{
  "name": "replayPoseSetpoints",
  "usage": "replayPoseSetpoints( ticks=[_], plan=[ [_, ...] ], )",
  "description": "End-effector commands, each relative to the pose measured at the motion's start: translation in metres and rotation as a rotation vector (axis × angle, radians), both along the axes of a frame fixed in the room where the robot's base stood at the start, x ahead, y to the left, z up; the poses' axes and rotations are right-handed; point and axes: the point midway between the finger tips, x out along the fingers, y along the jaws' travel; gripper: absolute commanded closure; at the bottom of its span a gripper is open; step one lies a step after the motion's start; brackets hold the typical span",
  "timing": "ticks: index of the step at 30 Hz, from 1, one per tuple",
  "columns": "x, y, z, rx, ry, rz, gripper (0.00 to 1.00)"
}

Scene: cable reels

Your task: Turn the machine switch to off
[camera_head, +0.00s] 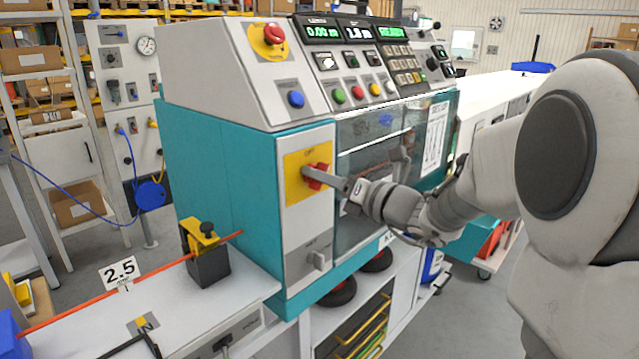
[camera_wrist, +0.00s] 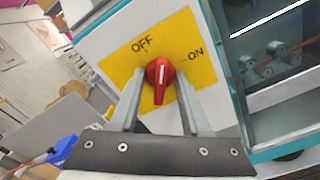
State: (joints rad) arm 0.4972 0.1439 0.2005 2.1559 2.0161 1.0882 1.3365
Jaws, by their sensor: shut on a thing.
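The machine switch is a red rotary knob (camera_head: 316,176) on a yellow plate (camera_head: 296,187) on the machine's grey front panel. In the wrist view the knob (camera_wrist: 159,76) has a white line that points up, between the OFF mark at upper left and the ON mark at right, nearer OFF. My gripper (camera_wrist: 160,88) has one finger on each side of the knob and is shut on it. In the head view my gripper (camera_head: 332,181) reaches the knob from the right.
A teal and grey machine (camera_head: 215,170) has a red emergency button (camera_head: 273,34) and lit displays above the switch. A clear door (camera_head: 372,150) lies right of the switch, behind my gripper. A white bench (camera_head: 160,310) carries an orange cable at lower left.

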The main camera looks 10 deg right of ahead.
Motion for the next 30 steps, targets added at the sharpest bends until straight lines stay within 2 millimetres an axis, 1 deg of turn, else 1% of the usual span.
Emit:
replayPoseSetpoints(
  ticks=[1,30],
  plan=[
    [-0.0002,-0.0003,-0.0026,-0.017,-0.012,0.0,0.84],
    [-0.0001,0.0002,-0.0025,-0.317,-0.23,0.0,0.84]
  ],
)
